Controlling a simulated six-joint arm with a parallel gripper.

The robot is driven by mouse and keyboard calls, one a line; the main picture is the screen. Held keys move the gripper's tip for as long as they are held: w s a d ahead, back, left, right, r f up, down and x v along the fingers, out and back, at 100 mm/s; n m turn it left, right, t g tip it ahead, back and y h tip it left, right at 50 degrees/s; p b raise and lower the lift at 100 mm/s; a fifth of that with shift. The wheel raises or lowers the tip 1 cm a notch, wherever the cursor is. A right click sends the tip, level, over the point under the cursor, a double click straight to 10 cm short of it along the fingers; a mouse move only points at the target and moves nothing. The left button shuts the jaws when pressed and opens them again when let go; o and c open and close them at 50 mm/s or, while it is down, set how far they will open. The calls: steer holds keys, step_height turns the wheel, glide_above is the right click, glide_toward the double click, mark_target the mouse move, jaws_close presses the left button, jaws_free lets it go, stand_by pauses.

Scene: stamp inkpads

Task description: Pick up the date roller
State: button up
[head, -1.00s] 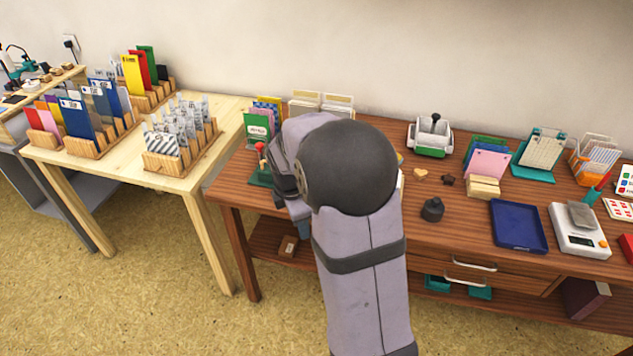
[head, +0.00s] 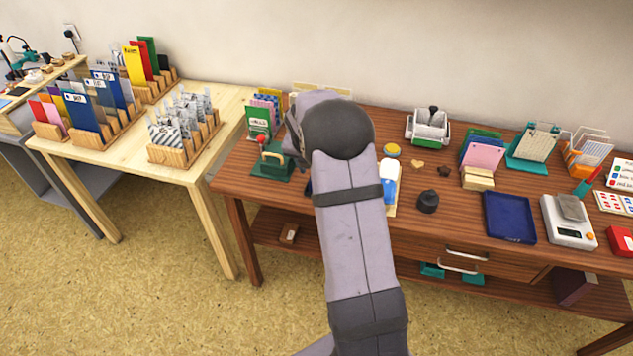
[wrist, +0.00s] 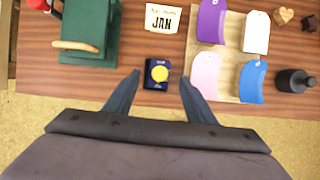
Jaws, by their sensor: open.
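My gripper (wrist: 160,77) is open, with one finger on each side of the block and a gap to both. Nothing is held. A cream card reading JAN (wrist: 164,17) lies just behind the block. In the head view my arm covers the gripper and most of this area.
A green device with a wooden handle (wrist: 90,30) stands left of my gripper. Purple (wrist: 211,20), white (wrist: 256,32), pink (wrist: 205,74) and blue (wrist: 251,80) tags lie on a pale board to the right. A black knob-topped piece (wrist: 295,80) stands farther right.

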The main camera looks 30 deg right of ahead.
steer(key=shift+p+x, duration=0.55)
steer(key=shift+x, duration=2.25)
steer(key=shift+a, duration=0.1)
jaws_close()
